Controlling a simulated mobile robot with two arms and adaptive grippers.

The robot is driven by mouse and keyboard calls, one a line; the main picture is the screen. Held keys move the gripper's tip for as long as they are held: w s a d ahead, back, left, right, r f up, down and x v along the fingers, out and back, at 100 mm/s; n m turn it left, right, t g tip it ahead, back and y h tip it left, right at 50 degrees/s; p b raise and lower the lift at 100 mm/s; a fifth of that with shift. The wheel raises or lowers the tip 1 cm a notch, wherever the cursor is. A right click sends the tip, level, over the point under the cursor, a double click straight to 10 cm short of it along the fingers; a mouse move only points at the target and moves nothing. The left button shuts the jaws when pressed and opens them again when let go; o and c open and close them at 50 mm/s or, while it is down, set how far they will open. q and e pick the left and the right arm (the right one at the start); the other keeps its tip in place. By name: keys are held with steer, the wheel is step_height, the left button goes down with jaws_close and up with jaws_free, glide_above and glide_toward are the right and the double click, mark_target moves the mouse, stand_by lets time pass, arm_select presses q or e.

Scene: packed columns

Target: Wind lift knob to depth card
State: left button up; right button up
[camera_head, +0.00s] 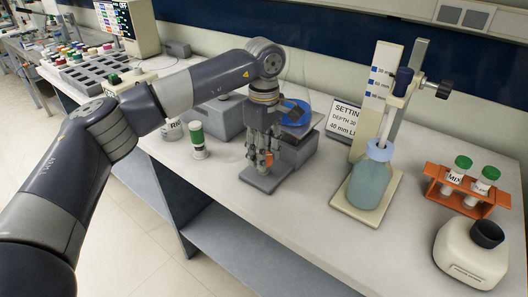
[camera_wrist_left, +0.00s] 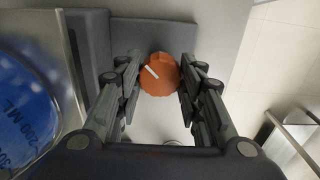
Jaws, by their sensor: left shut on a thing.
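The orange knob (camera_wrist_left: 160,73) with a white pointer line sits between the fingers of my left gripper (camera_wrist_left: 161,76). The pointer tilts toward the upper left in the wrist view. In the head view my left gripper (camera_head: 262,158) points down at the front of a grey device (camera_head: 306,148) and is shut on the knob, which is mostly hidden by the fingers. My right gripper is not in view.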

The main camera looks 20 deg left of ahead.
arm_select(q)
steer(key=o, duration=1.1)
steer(key=shift+c, duration=0.2)
steer(key=shift+r, duration=0.1)
step_height(320, 180, up, 12)
